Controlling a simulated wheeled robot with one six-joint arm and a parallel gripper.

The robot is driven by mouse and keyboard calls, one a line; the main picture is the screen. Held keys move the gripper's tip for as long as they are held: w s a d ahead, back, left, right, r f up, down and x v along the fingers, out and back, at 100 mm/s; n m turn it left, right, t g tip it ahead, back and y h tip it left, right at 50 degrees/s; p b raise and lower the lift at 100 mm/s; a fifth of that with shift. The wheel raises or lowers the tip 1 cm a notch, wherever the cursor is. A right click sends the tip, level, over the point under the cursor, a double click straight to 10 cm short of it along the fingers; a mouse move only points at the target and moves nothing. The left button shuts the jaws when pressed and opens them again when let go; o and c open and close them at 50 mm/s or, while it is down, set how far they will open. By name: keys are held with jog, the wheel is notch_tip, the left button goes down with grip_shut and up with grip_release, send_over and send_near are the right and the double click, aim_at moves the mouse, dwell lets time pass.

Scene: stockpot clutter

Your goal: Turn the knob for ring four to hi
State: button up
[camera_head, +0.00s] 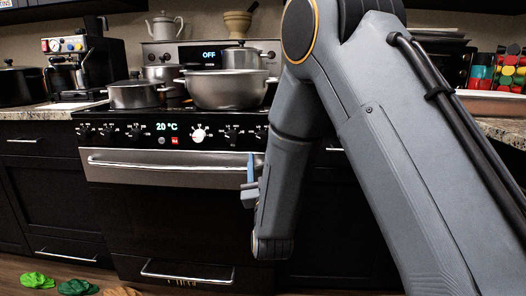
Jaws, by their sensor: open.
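The stove's black control panel (180,131) carries a row of several dark knobs, with a larger pale knob (199,134) right of the middle. The dark knobs include one at the far left (85,131), one right of the pale knob (233,132) and one near the right end (262,132). Their markings are too small to read, so I cannot tell which belongs to ring four or its setting. My gripper (250,180) is in front of the right end of the oven handle, below the rightmost visible knob. It is open, and I see nothing held. My arm hides the panel's right end.
A small pot (134,96), a wide pot (222,92) and other cookware crowd the stovetop. The oven handle (160,162) juts out below the panel. A coffee machine (80,62) stands left. Green and brown leaf-like items (75,287) lie on the floor.

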aim_at(262, 140)
jog(key=shift+b+x, duration=0.3)
jog(key=shift+x, duration=3.25)
jog(key=shift+r, duration=0.1)
jog(key=c, duration=1)
